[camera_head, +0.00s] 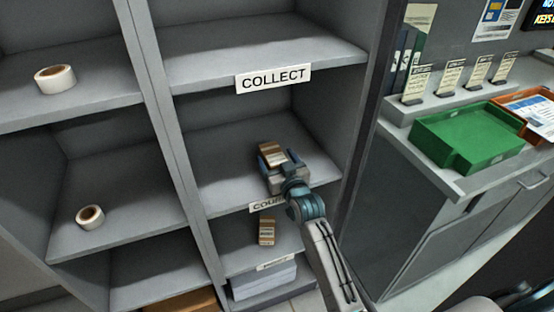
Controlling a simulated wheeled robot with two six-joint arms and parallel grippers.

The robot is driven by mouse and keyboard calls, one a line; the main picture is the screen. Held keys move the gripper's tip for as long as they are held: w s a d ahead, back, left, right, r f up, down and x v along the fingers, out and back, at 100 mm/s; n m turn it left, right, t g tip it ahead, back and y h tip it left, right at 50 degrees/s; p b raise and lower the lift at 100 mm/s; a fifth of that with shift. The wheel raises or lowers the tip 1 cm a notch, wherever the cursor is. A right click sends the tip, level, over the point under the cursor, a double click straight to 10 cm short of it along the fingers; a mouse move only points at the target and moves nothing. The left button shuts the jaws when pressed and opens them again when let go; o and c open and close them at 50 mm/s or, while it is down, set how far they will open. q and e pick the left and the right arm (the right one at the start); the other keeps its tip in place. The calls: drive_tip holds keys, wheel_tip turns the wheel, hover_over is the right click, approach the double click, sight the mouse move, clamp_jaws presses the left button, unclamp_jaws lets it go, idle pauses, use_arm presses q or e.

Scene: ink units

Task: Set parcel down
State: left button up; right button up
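A small brown parcel (271,152) with a pale strip is at the middle shelf (225,170) of the right-hand column, the one with a partly covered label (264,205) on its edge. My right gripper (270,160) reaches into this compartment from the front, with its fingers around the parcel and seemingly shut on it. The gripper hides the parcel's lower part, so I cannot tell whether it touches the shelf board. A second small brown parcel (267,232) stands on the shelf below. My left gripper is not in view.
The shelf above, labelled COLLECT (273,78), looks empty. White tape rolls (55,78) (90,217) lie in the left column. A white stack (264,280) sits at the bottom. A counter with a green tray (470,138) and an orange tray (508,128) stands at right.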

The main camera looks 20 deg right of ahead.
drive_tip(key=shift+r, duration=0.15)
drive_tip(key=shift+s, duration=0.3)
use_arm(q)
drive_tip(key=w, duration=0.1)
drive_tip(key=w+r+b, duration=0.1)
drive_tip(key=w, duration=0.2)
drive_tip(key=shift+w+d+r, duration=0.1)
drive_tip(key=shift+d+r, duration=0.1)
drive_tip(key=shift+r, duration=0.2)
use_arm(e)
drive_tip(key=s, duration=1.1)
drive_tip(key=shift+s+d, duration=0.2)
drive_tip(key=shift+s, duration=0.05)
